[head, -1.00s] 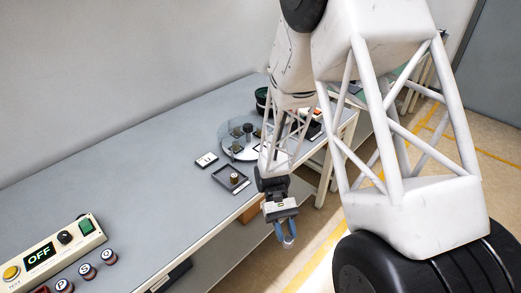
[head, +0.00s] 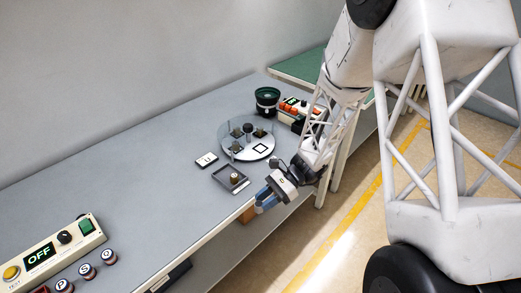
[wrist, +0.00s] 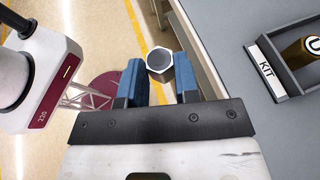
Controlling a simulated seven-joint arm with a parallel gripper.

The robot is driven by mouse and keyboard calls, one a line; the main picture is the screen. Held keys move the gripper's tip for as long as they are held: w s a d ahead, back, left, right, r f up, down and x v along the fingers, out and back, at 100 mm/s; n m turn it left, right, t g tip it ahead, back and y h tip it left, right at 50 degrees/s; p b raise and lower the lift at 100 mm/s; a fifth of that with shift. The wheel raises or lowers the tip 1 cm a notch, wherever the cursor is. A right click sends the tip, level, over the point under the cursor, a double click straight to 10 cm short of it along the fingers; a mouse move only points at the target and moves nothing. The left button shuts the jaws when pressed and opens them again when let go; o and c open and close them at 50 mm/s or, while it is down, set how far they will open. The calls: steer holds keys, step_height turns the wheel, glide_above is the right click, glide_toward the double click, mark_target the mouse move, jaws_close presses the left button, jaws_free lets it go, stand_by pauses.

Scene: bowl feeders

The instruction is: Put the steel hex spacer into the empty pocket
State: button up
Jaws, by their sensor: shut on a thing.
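The steel hex spacer (wrist: 160,64) is a grey hexagonal piece with a dark round face, held between the blue fingers of my gripper (wrist: 158,80) in the wrist view. In the head view my gripper (head: 265,203) is off the front edge of the bench, just in front of the kit tray; the spacer is hard to make out there. A round pale disc (head: 228,151) lies on the bench behind the tray. It carries several dark square holders with parts around a dark centre knob. One black-outlined square (head: 260,149) at its front right looks empty.
The kit tray (head: 218,176) holds a brass part (head: 234,177); it also shows in the wrist view (wrist: 285,76). A small marked card (head: 206,160) lies left of it. A dark green bowl (head: 267,98) and a button box (head: 292,107) stand behind. The left bench is clear up to the OFF panel (head: 50,255).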

steer(key=w+d+r+m+t, duration=0.2)
steer(key=w+m+t, duration=0.2)
steer(key=w+t, duration=0.1)
steer(key=w+d+r+m+t+y, duration=0.1)
steer(key=w+d+r+m+t, duration=0.1)
steer(key=w+m+t, duration=0.3)
steer(key=w+r, duration=0.1)
steer(key=w, duration=0.2)
steer(key=shift+w, duration=0.1)
glide_above(266, 150)
steer(key=shift+w+f, duration=0.3)
steer(key=shift+f, duration=0.45)
steer(key=shift+f, duration=1.75)
steer(key=shift+f, duration=0.15)
